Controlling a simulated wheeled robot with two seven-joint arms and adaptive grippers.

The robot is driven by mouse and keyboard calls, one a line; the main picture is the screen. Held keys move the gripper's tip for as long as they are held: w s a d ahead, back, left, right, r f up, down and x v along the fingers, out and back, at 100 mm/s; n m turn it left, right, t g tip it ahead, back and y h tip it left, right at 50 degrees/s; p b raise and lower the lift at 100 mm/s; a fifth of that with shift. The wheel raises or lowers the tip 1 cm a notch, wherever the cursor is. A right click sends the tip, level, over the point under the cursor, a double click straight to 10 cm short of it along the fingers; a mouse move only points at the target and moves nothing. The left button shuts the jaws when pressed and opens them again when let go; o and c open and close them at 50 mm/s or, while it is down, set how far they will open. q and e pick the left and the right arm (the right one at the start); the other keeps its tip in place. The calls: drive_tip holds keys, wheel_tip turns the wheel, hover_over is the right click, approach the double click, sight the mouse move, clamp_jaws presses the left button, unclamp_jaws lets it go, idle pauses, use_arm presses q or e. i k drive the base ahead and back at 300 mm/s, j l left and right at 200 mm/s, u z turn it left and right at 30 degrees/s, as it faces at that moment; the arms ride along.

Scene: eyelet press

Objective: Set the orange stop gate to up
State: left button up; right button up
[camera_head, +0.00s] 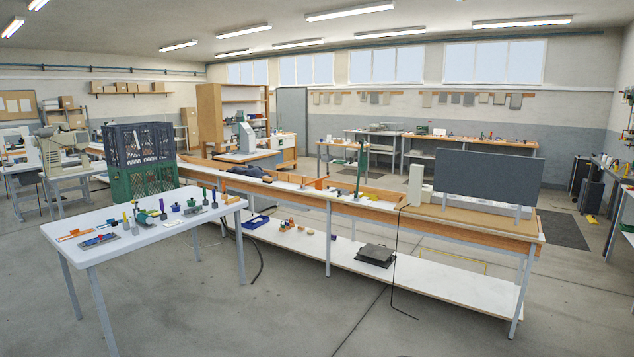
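I cannot tell for certain which orange part is the stop gate. Small orange pieces show on the long bench, one (318,183) near its middle and another (267,179) further left. A flat orange piece (74,234) also lies at the left of the white table. All are too small to tell whether any is up or down. Neither of my grippers is in view.
The white table (150,262) stands at front left with several small tools and a dark and green crate (140,160) behind them. The long bench (440,228) has a lower shelf and a grey panel (490,176). The floor in front is clear apart from a cable.

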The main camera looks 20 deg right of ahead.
sight(318, 182)
drive_tip(key=i+l+z, duration=0.35)
drive_tip(key=i, duration=0.7)
drive_tip(key=i+z, duration=0.35)
drive_tip(key=i, duration=3.15)
